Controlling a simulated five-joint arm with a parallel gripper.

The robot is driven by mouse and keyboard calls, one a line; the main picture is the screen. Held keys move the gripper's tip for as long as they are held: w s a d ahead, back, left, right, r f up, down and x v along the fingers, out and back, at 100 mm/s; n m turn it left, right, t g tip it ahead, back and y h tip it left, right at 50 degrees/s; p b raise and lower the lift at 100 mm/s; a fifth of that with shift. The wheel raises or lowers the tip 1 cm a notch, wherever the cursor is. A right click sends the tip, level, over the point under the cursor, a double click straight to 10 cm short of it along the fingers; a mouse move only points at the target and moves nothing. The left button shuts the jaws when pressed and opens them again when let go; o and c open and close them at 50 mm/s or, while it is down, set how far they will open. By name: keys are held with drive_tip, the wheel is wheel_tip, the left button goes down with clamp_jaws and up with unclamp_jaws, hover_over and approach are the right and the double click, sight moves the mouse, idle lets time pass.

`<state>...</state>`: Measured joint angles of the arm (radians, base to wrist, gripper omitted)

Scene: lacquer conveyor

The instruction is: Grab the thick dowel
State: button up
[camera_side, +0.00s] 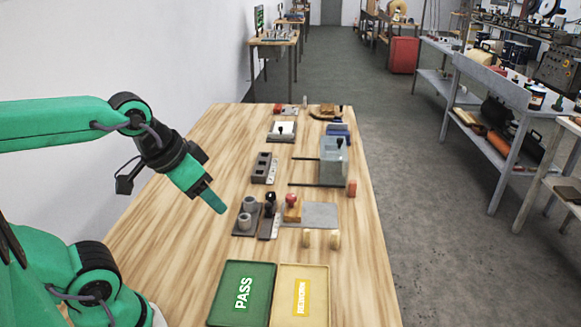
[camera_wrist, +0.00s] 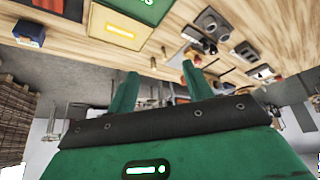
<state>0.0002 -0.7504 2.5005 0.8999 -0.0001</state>
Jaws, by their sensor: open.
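Two short pale wooden dowels stand upright, side by side and apart, on the wooden table in the side view. One is on the left (camera_side: 307,238) and one on the right (camera_side: 335,239). The right one looks slightly thicker, but they are too small to be sure. My gripper (camera_side: 215,203) is in the air to their left, above the table, pointing down and right. In the wrist view my gripper (camera_wrist: 160,68) shows two green fingers spread apart with nothing between them. The dowels are small and hard to make out there.
A green PASS tray (camera_side: 243,293) and a yellow tray (camera_side: 303,294) lie in front of the dowels. Behind them are a grey plate (camera_side: 318,214), a dark holder with grey cups (camera_side: 247,219), a red-topped block (camera_side: 292,207) and a grey tank (camera_side: 333,163).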

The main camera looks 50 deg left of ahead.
drive_tip(key=shift+c, duration=0.4)
drive_tip(key=n+g, duration=0.3)
drive_tip(key=g, duration=0.2)
hover_over(336, 232)
drive_tip(key=f, duration=1.2)
drive_tip(key=shift+s+f, duration=0.1)
drive_tip(key=shift+s, duration=0.15)
drive_tip(key=shift+w+f+g, duration=0.2)
drive_tip(key=shift+f+g, duration=0.1)
drive_tip(key=shift+f, duration=0.1)
drive_tip(key=shift+f, duration=1.3)
